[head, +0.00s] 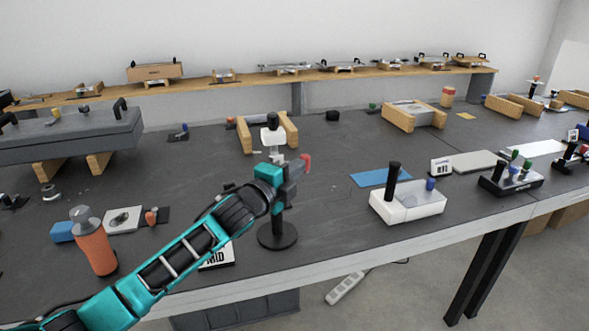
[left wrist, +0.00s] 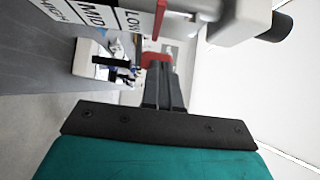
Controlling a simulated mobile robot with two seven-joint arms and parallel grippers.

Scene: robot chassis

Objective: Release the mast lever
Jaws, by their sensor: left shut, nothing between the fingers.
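The mast stands on a round black base (head: 277,236). Its upper part is a white head (head: 272,135) with a black knob on top, and the head also shows in the left wrist view (left wrist: 215,18). A red lever (head: 306,161) sticks out at the mast's right side. My left gripper (head: 294,170) is beside the mast at lever height and hides part of the post. In the left wrist view its fingers (left wrist: 158,78) are shut and empty, with the red lever (left wrist: 155,60) right at their tips. I cannot tell whether they touch. My right gripper is out of view.
A MID card (head: 217,256) lies near the base, partly behind my arm. An orange bottle (head: 94,245) stands to the left. A white box with a black stick (head: 407,203) and a blue mat (head: 381,177) are to the right. Wooden blocks (head: 244,135) stand behind the mast.

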